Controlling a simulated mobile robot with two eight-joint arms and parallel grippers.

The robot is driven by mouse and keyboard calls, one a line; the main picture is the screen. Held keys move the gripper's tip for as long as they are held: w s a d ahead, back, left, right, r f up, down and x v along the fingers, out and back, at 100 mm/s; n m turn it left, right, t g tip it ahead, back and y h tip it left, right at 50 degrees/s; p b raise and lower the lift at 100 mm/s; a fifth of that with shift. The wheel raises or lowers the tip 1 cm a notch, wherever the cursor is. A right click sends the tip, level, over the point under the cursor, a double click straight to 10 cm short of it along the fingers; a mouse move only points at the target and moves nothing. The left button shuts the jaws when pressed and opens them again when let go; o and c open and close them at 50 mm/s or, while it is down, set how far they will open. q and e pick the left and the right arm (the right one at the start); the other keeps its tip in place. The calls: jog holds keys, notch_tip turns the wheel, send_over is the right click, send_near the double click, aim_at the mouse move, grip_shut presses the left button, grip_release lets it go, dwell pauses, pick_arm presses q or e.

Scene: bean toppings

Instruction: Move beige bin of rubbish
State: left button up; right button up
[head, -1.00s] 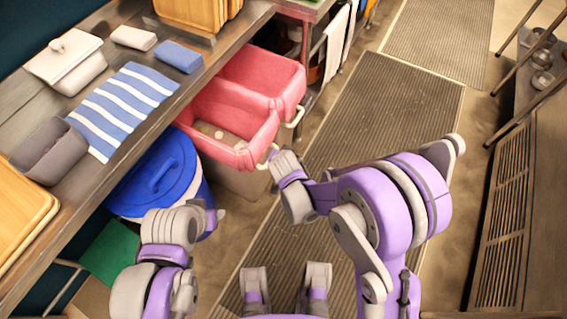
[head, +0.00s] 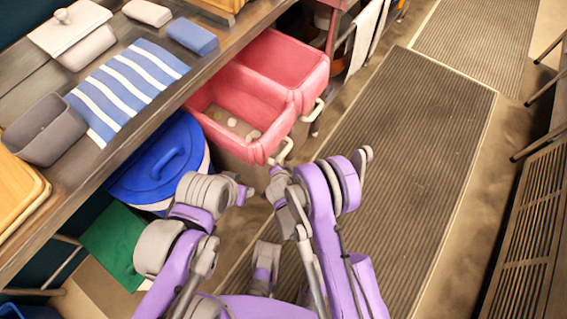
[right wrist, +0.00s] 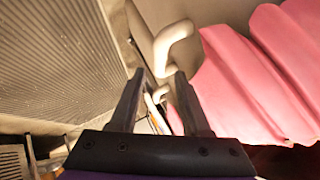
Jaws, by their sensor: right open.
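Two pink open tubs stand side by side under the counter's edge. Each has a cream handle; the front handle (head: 282,152) is just above my right gripper (head: 277,178). In the right wrist view, my right gripper (right wrist: 160,85) is open and empty, with a cream handle (right wrist: 173,45) just beyond its fingertips. My left gripper (head: 243,192) is by the blue-lidded bin; its fingers are too small to judge.
A blue-lidded bin (head: 160,165) stands left of the tubs, with a green sheet (head: 112,243) below it. The counter (head: 90,160) edge overhangs at left. A ribbed floor mat (head: 410,150) runs clear to the right. A slatted cabinet (head: 525,230) bounds the right side.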

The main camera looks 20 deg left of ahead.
aim_at(282, 157)
jog(key=b+x, duration=0.1)
jog(key=x, duration=0.9)
jog(key=shift+w+f, duration=0.25)
jog(key=shift+w, duration=0.1)
grip_shut()
dwell(1.2)
